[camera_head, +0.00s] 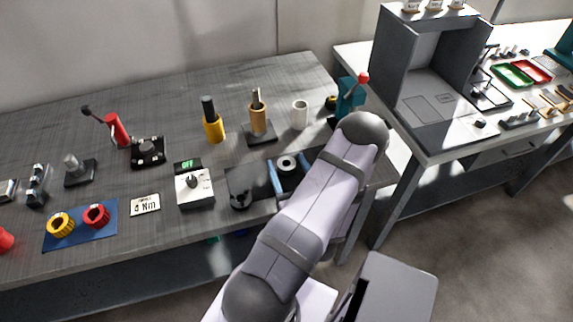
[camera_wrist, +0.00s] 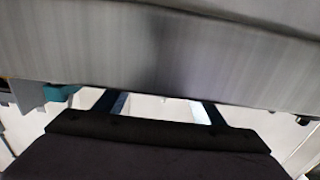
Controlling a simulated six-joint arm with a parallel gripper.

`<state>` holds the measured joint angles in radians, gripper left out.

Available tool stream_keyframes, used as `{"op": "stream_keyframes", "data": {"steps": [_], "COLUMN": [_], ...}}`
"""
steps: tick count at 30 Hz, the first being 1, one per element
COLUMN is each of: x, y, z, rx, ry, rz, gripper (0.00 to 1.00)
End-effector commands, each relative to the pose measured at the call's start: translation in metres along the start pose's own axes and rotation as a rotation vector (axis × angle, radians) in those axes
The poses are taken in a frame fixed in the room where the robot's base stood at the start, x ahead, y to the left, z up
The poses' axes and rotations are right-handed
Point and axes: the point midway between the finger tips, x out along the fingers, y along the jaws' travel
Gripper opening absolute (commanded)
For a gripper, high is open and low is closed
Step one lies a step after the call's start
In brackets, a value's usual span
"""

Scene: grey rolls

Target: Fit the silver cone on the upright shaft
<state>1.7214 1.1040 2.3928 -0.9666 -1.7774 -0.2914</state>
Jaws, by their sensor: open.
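A pale silver ring-topped piece (camera_head: 287,161) with a dark centre stands near the bench's front edge beside my arm; I take it as the silver cone, but its taper does not show clearly. A short silver post (camera_head: 72,161) stands upright on a dark square base at the left; it may be the shaft, but I cannot tell for certain. In the wrist view my gripper (camera_wrist: 158,106) is open and empty, its two fingers well apart. A broad grey striped surface fills the top of that view. My arm hides part of the bench around the ring-topped piece.
A switch box (camera_head: 194,187), a yellow-and-black tool (camera_head: 213,125), a brown cylinder on a dark base (camera_head: 258,118) and a white cylinder (camera_head: 300,115) stand on the bench. A blue mat (camera_head: 80,234) bears two ring pieces. A teal press (camera_head: 348,100) stands at the right.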

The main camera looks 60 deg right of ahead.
Motion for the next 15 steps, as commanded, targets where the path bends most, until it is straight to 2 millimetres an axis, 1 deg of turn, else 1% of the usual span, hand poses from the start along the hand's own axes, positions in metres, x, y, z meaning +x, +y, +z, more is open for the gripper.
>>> {"op": "stream_keyframes", "data": {"steps": [1, 6, 14, 15], "x": [0.0046, 0.0122, 0.0131, 0.0131], "y": [-0.0008, -0.0004, -0.0001, -0.0001], "z": [-0.0012, -0.0007, -0.0003, -0.0003], "rx": [0.000, 0.000, 0.001, 0.001], "ry": [0.000, 0.001, 0.001, 0.001], "rz": [-0.002, 0.000, 0.001, 0.001], "gripper": [0.63, 0.63, 0.63, 0.58]}}
